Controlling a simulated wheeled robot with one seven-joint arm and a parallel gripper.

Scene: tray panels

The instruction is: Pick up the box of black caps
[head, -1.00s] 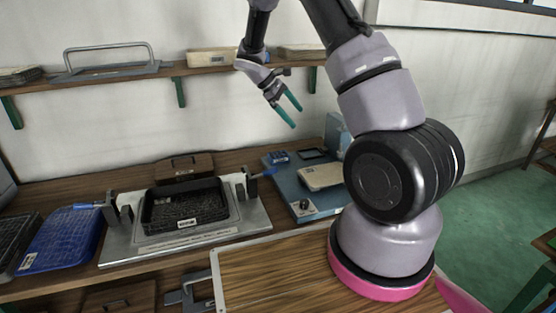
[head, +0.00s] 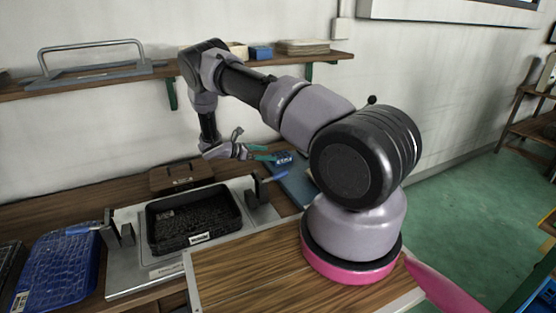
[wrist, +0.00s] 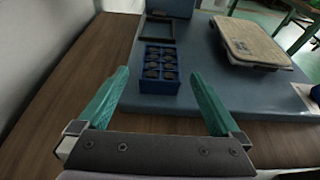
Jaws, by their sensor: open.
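The box of black caps (wrist: 160,68) is a small blue box with dark round caps in rows. In the wrist view it stands near the front left edge of a blue-grey board, ahead of my gripper and between the lines of its fingers. In the head view the box (head: 283,160) shows just beyond the fingertips. My gripper (wrist: 158,82) has two teal fingers. It is open and empty, and the fingers are apart from the box. In the head view my gripper (head: 268,156) points right, low over the bench.
A dark frame (wrist: 160,28) lies behind the box, and a beige pad (wrist: 250,42) lies to its right. In the head view, a black tray (head: 195,240) sits in a metal fixture (head: 130,280). A blue tray (head: 60,265) is at the left.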

